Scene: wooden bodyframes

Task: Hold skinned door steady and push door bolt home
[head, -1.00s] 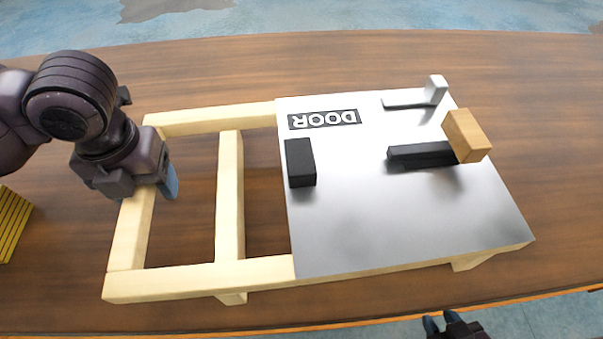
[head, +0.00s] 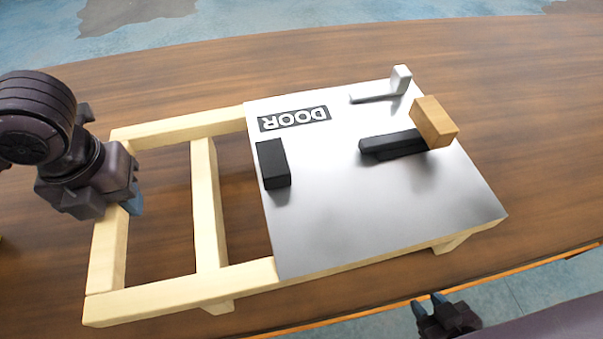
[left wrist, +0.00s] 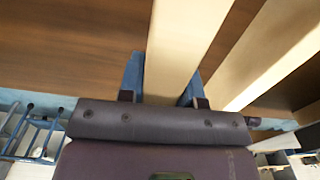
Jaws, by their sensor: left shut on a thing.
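The skinned door (head: 350,220) lies flat on the table, a pale wooden frame with a silver sheet over its right part and an upside-down DOOR label. My left gripper (head: 130,203) is shut on the frame's left end bar (head: 106,255). In the left wrist view, this bar (left wrist: 180,50) runs between the two blue fingers. A dark bar (head: 392,144) with a wooden block (head: 434,122) at its right end sits on the sheet; it looks like the bolt. A black block (head: 272,163) stands apart to its left. My right gripper (head: 430,303) is empty near the table's front edge, fingers apart.
A light grey bar with an upright tab (head: 400,79) is at the sheet's far right corner. The wooden table (head: 540,110) is clear behind and right of the door. Its front edge (head: 530,266) runs just below the door.

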